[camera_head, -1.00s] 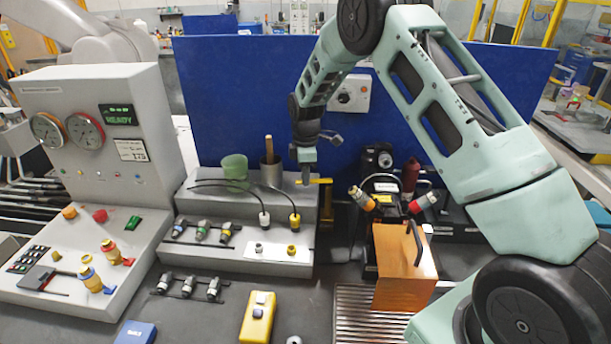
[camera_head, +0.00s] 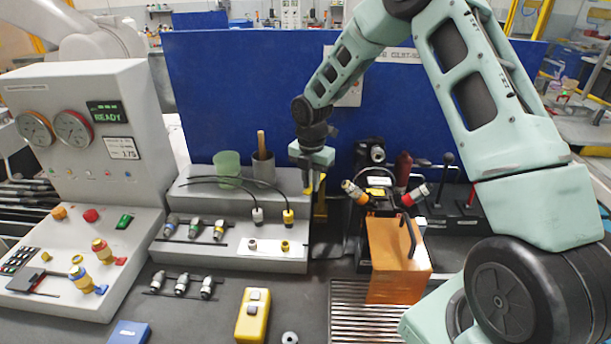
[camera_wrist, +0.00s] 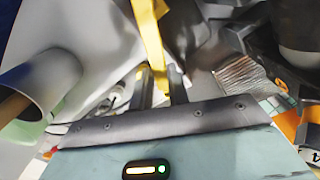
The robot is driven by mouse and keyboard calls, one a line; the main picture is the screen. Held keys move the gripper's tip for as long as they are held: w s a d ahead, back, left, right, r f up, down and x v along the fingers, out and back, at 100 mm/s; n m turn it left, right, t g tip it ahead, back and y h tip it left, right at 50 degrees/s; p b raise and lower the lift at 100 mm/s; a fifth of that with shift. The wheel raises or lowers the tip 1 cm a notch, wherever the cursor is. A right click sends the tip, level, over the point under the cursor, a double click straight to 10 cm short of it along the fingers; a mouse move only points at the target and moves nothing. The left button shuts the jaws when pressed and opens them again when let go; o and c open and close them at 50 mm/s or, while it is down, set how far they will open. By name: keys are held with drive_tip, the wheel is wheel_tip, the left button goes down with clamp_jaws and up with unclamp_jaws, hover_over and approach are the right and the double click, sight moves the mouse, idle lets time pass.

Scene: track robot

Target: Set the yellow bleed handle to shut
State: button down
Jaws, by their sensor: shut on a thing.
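The yellow bleed handle (camera_head: 320,208) is at the right end of the grey stepped stand, in front of the blue panel. In the wrist view the handle (camera_wrist: 150,38) is a long yellow bar running from the top edge down between my two dark fingers (camera_wrist: 161,85). My gripper is shut on the handle. The fingers and wrist partly hide the handle's upper end and pivot in the head view.
A green cup (camera_head: 228,165) and a grey cup (camera_head: 264,168) holding a brown stick stand left of my gripper. An orange box (camera_head: 396,262) with plugs above it stands to the right. The blue panel (camera_head: 240,90) closes off the back.

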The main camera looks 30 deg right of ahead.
drive_tip(key=shift+s+d+r+n+p, duration=0.1)
drive_tip(key=shift+s+d+n+p, duration=0.35)
drive_tip(key=shift+n, duration=0.4)
drive_tip(key=shift+s+d+f+n+p, duration=0.1)
drive_tip(key=shift+s+d+n+p, duration=0.2)
drive_tip(key=shift+n+p, duration=0.4)
drive_tip(key=shift+s+d+r+n+p, duration=0.1)
drive_tip(key=shift+s+d+n+p, duration=0.25)
drive_tip(key=shift+n, duration=0.6)
drive_tip(key=c, duration=1.3)
unclamp_jaws()
drive_tip(key=shift+c, duration=0.2)
wheel_tip(320, 180, up, 17)
drive_tip(key=b, duration=0.3)
drive_tip(key=shift+r+b, duration=0.2)
drive_tip(key=shift+b, duration=0.15)
